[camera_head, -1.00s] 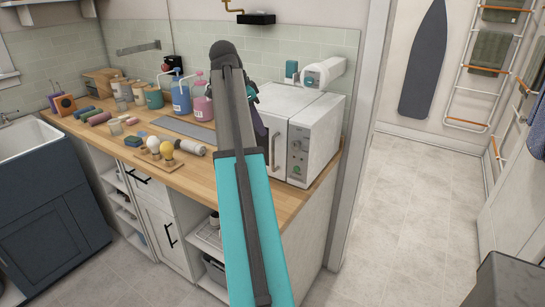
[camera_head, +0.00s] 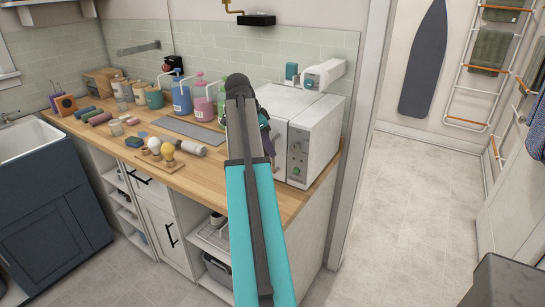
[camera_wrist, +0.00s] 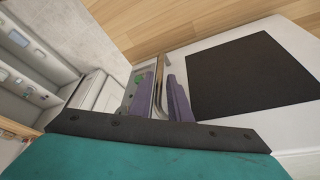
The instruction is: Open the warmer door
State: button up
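The warmer (camera_head: 318,128) is a white box on the wooden counter, with knobs and a green button on its front panel. Its door looks closed; my arm hides much of it in the head view. In the wrist view the door's dark window (camera_wrist: 255,75) fills the right side. The metal door handle (camera_wrist: 161,84) stands out from the door between the two purple fingers of my gripper (camera_wrist: 160,98). The fingers are apart, one on each side of the handle; I see no clear grip on it. In the head view my gripper (camera_head: 268,140) is at the warmer's front, partly hidden.
Bottles (camera_head: 202,100), jars, rolled towels and a small board with bulb-like items (camera_head: 167,152) stand left on the counter. A white roll dispenser (camera_head: 324,74) is on the wall behind the warmer. The floor (camera_head: 400,220) at right is clear.

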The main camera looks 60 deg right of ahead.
jog(key=shift+p+x, duration=0.4)
jog(key=shift+x, duration=2.1)
grip_shut()
jog(key=shift+a, duration=0.15)
